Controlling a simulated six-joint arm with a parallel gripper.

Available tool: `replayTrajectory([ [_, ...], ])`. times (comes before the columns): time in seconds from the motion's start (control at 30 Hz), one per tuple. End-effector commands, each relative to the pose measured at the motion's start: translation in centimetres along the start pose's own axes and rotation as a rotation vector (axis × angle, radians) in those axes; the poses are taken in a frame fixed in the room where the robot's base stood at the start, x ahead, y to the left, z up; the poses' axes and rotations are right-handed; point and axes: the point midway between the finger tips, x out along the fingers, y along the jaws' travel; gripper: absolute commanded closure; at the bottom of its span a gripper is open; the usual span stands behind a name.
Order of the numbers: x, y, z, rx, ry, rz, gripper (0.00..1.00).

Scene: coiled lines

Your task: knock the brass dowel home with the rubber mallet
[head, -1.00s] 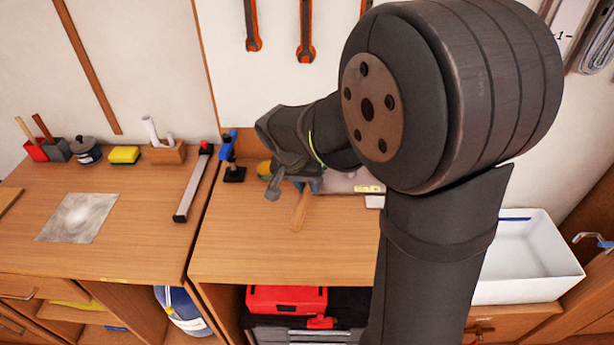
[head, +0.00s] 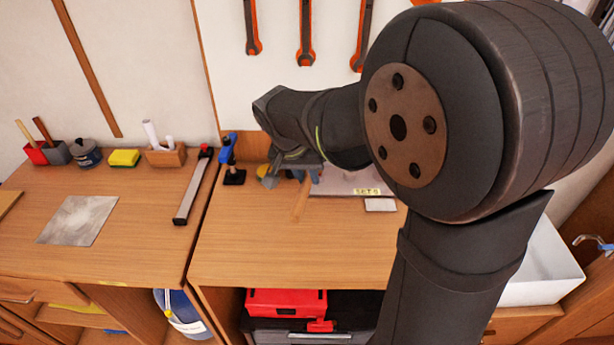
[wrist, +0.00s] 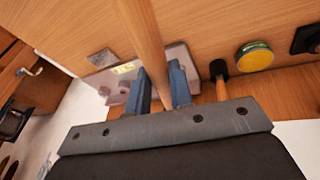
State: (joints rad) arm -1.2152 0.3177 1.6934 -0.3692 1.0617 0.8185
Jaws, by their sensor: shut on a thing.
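My gripper (head: 306,176) is low over the back of the right-hand bench. It is shut on a pale wooden handle (head: 301,203), taken to be the rubber mallet's. In the wrist view the handle (wrist: 146,40) runs up between the two blue-grey fingers (wrist: 163,92). The mallet's head cannot be made out; the gripper body hides the handle's far end. A pale board (head: 345,184) with a small label lies right of the gripper. In the wrist view this board (wrist: 155,62) shows round knobs or holes behind the fingers. No brass dowel can be clearly made out.
A black-ended wooden piece (wrist: 218,71) and a yellow tin (wrist: 254,56) are close beside the fingers. A blue clamp (head: 228,150) on a black base stands left. A small pale block (head: 380,205) lies right. The bench front (head: 260,240) is clear.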

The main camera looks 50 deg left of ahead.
Motion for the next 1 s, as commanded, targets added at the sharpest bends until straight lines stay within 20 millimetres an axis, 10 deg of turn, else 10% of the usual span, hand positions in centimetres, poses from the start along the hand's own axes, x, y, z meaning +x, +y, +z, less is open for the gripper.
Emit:
replayTrajectory([
  [0.4, 5.0, -1.0, 1.4, -0.001, -0.001, 0.001, 1.00],
  [1.0, 0.2, -0.1, 0.0, 0.002, 0.004, -0.002, 1.00],
])
